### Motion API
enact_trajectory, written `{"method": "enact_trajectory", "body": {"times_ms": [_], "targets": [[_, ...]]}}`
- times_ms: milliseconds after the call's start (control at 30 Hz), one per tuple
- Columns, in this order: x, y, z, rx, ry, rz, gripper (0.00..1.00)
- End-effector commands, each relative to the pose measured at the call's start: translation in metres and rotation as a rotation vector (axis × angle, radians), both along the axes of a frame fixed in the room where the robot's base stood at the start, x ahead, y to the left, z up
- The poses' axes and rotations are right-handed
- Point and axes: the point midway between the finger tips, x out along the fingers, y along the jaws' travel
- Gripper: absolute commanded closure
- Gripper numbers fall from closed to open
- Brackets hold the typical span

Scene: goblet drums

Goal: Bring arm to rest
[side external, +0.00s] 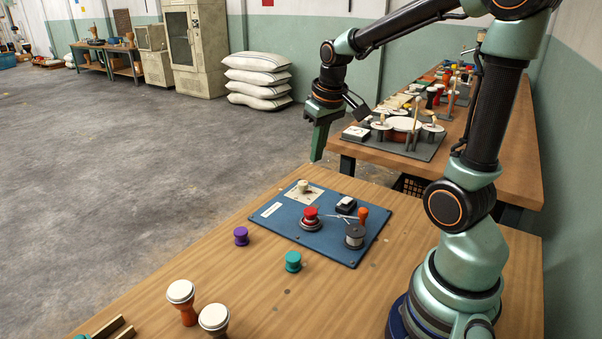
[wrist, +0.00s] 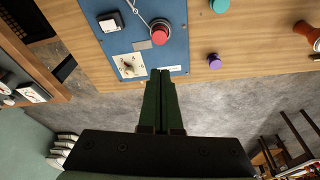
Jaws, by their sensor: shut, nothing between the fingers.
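My gripper (side external: 319,137) is raised in the air, pointing down, past the far edge of the wooden bench (side external: 210,270) and beyond the blue mat (side external: 275,228). In the wrist view the gripper's green fingers (wrist: 161,75) are pressed together with nothing between them. Their tips overlap the edge of the mat in that picture but appear well above it. The mat carries a red-topped piece (side external: 310,218), a cream knob on a pale card (side external: 303,187), a small black-and-white box (side external: 346,205), an orange piece (side external: 362,215) and a grey spool (side external: 354,236).
A purple piece (side external: 241,236) and a teal piece (side external: 293,262) stand on the bench beside the mat. White-topped goblet drums (side external: 181,292) stand at the front left. A second bench (side external: 470,150) with a crowded grey tray (side external: 436,150) lies behind. Open floor (side external: 130,150) is at the left.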

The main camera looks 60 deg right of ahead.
Motion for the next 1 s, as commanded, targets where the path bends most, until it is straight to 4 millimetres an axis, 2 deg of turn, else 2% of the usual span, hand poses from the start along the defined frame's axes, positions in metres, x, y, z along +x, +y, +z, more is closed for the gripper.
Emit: {"method": "enact_trajectory", "body": {"times_ms": [33,200,400,600,1000], "targets": [[-0.003,0.019,0.01,-0.01,-0.033,0.038,1.0],[-0.019,0.073,0.03,-0.023,-0.128,0.14,1.0],[-0.041,0.118,0.04,-0.019,-0.221,0.237,1.0],[-0.052,0.135,0.041,-0.013,-0.262,0.279,1.0],[-0.053,0.136,0.041,-0.012,-0.263,0.281,1.0]]}}
